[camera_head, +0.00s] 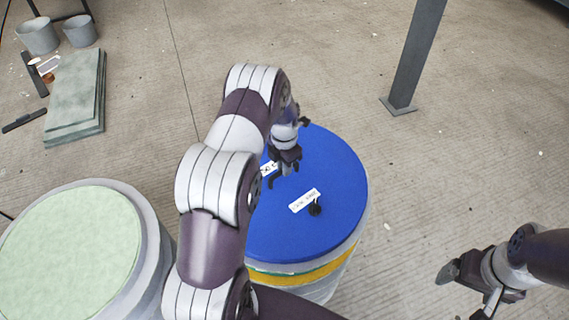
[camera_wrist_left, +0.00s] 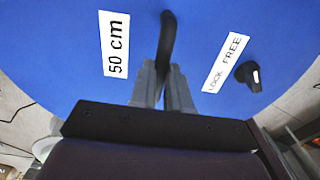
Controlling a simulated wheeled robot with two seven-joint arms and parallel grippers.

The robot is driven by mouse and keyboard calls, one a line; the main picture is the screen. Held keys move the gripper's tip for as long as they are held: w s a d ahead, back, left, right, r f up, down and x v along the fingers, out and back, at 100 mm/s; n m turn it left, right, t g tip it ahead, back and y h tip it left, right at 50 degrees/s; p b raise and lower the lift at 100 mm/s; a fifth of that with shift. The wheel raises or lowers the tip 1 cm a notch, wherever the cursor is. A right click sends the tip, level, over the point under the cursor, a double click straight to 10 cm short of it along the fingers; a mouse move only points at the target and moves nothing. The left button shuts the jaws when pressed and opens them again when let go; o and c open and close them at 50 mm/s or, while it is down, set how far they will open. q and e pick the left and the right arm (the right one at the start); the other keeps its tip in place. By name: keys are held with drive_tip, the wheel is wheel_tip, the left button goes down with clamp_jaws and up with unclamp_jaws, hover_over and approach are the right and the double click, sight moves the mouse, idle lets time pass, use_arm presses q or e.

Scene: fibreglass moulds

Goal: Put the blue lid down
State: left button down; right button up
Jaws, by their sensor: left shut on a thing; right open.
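The blue lid (camera_head: 325,180) is a large round disc on top of a drum-like mould (camera_head: 300,280) with a yellow band, right of centre in the head view. It carries white labels, a black knob (camera_head: 315,209) and a black handle. The left wrist view shows the lid (camera_wrist_left: 60,50), the handle (camera_wrist_left: 167,40) and the knob (camera_wrist_left: 248,76) close up. My left gripper (camera_head: 284,172) is shut on the handle, above the lid's middle. I cannot tell whether the lid touches the drum all round. My right gripper (camera_head: 465,285) is open and empty at the lower right, away from the lid.
A second drum with a pale green top (camera_head: 70,250) stands at the lower left. Grey-green slabs (camera_head: 75,95) and two grey buckets (camera_head: 38,36) are at the upper left. A grey post (camera_head: 415,60) rises behind the lid. The floor on the right is mostly clear.

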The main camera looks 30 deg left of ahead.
use_arm(q)
drive_tip(key=shift+w+f, duration=0.15)
drive_tip(key=shift+f, duration=0.1)
drive_tip(key=c, duration=1.1)
unclamp_jaws()
wheel_tip(320, 180, up, 12)
drive_tip(key=b, duration=0.2)
drive_tip(key=s+d+r+m, duration=0.1)
drive_tip(key=s+d+m, duration=0.3)
drive_tip(key=m, duration=0.6)
drive_tip(key=s+d+r+m+t, duration=0.1)
drive_tip(key=s+d+m, duration=0.3)
drive_tip(key=s+m, duration=0.5)
drive_tip(key=s+d+r+m, duration=0.2)
drive_tip(key=s+d+m, duration=0.2)
drive_tip(key=s+m, duration=0.3)
drive_tip(key=m, duration=0.5)
drive_tip(key=shift+m, duration=0.3)
drive_tip(key=shift+s, duration=0.1)
